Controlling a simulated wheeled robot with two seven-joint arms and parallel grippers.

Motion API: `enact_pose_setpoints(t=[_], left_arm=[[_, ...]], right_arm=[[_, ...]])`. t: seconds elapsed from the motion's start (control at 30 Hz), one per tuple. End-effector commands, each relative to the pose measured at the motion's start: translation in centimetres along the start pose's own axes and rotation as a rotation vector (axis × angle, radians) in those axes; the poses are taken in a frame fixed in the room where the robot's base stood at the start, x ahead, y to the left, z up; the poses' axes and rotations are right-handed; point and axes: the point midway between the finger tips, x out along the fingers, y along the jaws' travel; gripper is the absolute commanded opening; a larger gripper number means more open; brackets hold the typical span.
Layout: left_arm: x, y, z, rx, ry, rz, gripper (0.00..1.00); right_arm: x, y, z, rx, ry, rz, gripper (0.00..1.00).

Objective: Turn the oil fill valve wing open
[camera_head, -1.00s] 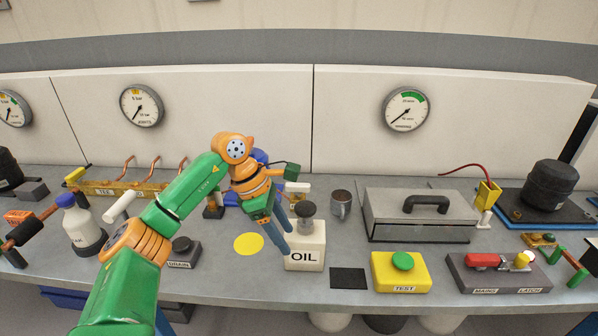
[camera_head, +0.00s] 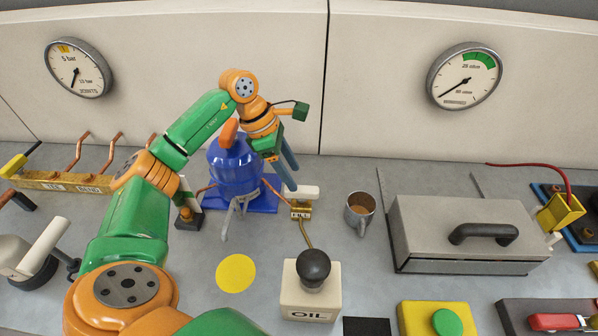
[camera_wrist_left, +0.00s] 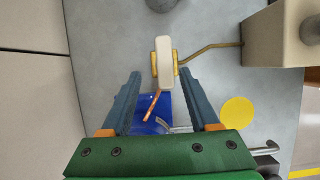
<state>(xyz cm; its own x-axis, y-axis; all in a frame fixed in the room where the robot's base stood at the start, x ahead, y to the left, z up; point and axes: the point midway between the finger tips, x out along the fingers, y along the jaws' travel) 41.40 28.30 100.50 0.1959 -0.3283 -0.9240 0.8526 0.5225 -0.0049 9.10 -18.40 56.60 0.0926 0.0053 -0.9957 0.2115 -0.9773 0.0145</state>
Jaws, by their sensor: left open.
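The oil fill valve is a small brass fitting (camera_head: 301,210) with a white wing (camera_head: 302,192) on top, right of the blue compressor (camera_head: 235,165). The wing lies roughly left to right in the head view. My left gripper (camera_head: 289,181) points down at the wing's left end, its fingers partly covering that end. In the left wrist view the wing (camera_wrist_left: 164,60) runs lengthwise between the two open fingertips (camera_wrist_left: 162,77), with a gap on each side. I cannot tell whether the fingertips are down at its height. My right gripper is out of view.
A cream OIL container (camera_head: 311,290) with a black knob stands in front of the valve, joined by a brass tube. A metal mug (camera_head: 359,212) and a grey lidded box (camera_head: 465,230) are to the right. A yellow disc (camera_head: 235,273) lies on the bench.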

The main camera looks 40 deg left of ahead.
Motion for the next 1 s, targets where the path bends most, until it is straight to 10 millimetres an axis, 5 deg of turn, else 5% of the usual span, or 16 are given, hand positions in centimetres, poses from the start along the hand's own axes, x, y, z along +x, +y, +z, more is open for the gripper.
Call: enact_pose_setpoints(t=[0.23, 0.5, 0.77, 1.0], left_arm=[[4.1, -0.1, 0.1, -0.002, 0.0, -0.004, 0.61], [4.8, 0.0, 0.0, 0.0, -0.001, 0.0, 0.61], [4.8, 0.0, 0.0, 0.0, -0.001, -0.001, 0.0], [4.8, 0.0, 0.0, -0.008, 0.0, 0.002, 0.0]], right_arm=[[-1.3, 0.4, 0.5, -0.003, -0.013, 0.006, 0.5], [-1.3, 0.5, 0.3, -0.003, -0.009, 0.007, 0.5], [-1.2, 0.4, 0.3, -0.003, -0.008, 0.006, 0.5], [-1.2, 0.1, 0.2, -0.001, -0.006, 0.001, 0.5]])
